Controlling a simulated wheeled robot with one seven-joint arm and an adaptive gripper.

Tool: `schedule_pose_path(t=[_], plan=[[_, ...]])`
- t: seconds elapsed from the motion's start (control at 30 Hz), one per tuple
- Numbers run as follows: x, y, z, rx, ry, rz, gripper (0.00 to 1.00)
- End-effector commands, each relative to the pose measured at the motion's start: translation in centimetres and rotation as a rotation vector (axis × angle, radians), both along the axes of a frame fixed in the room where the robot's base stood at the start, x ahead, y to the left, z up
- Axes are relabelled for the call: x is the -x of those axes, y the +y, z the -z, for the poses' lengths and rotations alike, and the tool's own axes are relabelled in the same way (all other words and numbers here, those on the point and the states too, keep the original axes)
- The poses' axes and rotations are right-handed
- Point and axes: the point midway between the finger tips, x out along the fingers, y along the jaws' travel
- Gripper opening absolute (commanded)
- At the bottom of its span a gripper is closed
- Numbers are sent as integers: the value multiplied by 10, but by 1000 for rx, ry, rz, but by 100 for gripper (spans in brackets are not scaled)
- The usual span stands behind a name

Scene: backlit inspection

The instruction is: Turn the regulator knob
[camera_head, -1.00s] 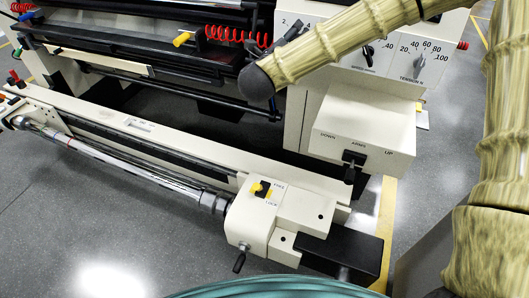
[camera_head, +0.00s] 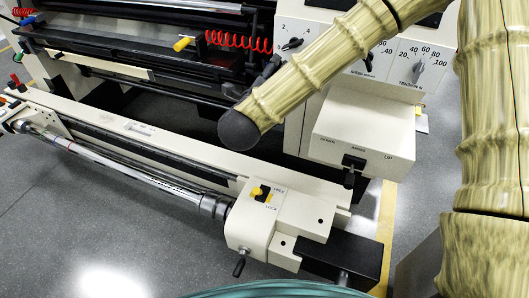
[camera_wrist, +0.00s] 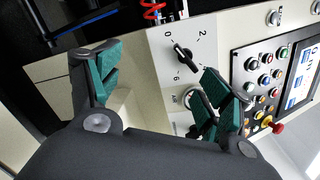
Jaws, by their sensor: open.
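The regulator knob (camera_wrist: 185,57), a dark bar knob with a light pointer, sits on a pale panel with a numbered dial in the wrist view. It also shows in the head view (camera_head: 292,43) beside the red coiled hose. My gripper (camera_wrist: 163,64) has its two green-padded fingers spread wide and nothing between them touches the pads. The knob lies beyond the fingers, nearer the right fingertip and apparently apart from it. In the head view my arm hides most of my gripper.
Another round knob (camera_wrist: 195,100) is partly hidden behind the right finger. A button panel with a red emergency stop (camera_wrist: 272,125) lies to the right.

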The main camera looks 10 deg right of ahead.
Motion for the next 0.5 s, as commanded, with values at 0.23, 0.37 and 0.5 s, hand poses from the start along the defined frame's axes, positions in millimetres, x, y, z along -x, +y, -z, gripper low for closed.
schedule_pose_path(t=[0.23,0.37,0.5], plan=[[1,10,34,108,127,-94,79],[4,14,53,165,190,-146,79],[7,18,73,224,258,-201,79]])
